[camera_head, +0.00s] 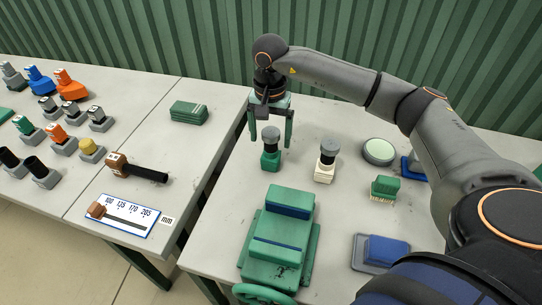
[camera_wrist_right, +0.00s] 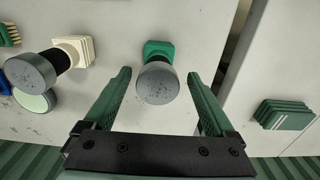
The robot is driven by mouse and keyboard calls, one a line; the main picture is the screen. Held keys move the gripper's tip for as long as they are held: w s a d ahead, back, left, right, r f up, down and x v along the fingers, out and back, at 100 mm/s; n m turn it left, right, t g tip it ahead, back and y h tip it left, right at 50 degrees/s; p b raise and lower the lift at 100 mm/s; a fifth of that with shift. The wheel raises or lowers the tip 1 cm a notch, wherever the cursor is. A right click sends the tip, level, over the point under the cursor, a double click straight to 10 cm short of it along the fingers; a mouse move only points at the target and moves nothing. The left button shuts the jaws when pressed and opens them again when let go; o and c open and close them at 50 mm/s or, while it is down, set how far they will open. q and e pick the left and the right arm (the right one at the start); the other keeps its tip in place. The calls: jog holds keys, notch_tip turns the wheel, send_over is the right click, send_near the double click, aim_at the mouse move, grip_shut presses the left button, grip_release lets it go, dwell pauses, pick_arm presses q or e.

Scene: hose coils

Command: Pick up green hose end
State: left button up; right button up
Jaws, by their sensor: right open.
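The green hose end (camera_head: 271,158) stands upright on the right table, with a green square base and a dark grey round top. It also shows in the right wrist view (camera_wrist_right: 158,83), with its grey top towards the camera and part of the green base behind it. My right gripper (camera_head: 270,142) is open and points down at the green hose end. In the right wrist view its two green fingers (camera_wrist_right: 159,76) appear on either side of the grey top, with gaps on both sides. Nothing is held. My left gripper is out of view.
A cream hose end (camera_head: 325,168) with a grey top stands close to the right. A green vise (camera_head: 278,235) is in front. A round pale-green dish (camera_head: 378,151), a green brush (camera_head: 384,187) and a blue block (camera_head: 386,250) lie farther right. Green plates (camera_head: 188,112) lie left.

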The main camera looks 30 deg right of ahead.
aim_at(271, 151)
jog(key=shift+s+f+p, duration=0.2)
jog(key=shift+f+p, duration=0.35)
jog(key=shift+f, duration=2.2)
jog(key=shift+c, duration=0.3)
grip_shut()
jog(key=shift+r, duration=0.1)
